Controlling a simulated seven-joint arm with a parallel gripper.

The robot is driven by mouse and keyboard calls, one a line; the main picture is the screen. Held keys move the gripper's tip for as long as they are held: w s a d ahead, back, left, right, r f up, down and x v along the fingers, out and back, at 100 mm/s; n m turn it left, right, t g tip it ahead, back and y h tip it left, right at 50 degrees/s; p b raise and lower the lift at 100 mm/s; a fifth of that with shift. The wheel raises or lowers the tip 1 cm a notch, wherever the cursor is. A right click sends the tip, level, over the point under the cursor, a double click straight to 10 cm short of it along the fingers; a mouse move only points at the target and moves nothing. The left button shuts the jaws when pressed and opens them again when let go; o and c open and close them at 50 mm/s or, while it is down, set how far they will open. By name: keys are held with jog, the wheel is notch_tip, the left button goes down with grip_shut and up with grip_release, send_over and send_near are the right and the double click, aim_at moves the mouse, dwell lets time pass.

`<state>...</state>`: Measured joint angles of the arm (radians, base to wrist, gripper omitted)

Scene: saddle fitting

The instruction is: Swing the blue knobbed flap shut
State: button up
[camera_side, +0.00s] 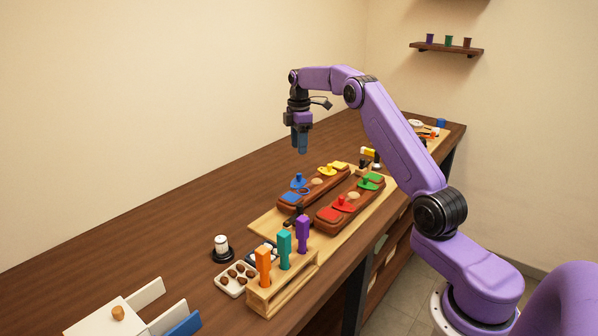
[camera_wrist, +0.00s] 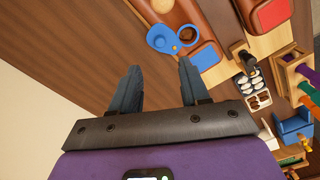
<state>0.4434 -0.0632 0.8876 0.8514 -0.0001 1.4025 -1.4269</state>
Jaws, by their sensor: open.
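The blue knobbed flap (camera_side: 299,182) sits at the near-left part of the rear brown block (camera_side: 318,186), beside a blue pad (camera_side: 290,197). In the wrist view the flap (camera_wrist: 161,40) shows its round knob, next to a blue ring around a brown recess (camera_wrist: 188,35). The flap stands out from the block's side there. My gripper (camera_side: 300,146) is above and behind the block, pointing down, apart from the flap. In the wrist view its two dark fingers (camera_wrist: 158,82) are spread with nothing between them.
A second brown block (camera_side: 350,203) with red and green flaps lies parallel in front. A wooden rack (camera_side: 283,287) holds orange, teal and purple handled pieces. A tray of brown pieces (camera_side: 236,279) and a white-topped jar (camera_side: 222,247) stand nearby. The table's left back is bare.

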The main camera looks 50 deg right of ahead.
aim_at(298, 180)
notch_tip(298, 180, down, 10)
dwell(0.4)
jog(key=shift+c, duration=0.3)
grip_shut()
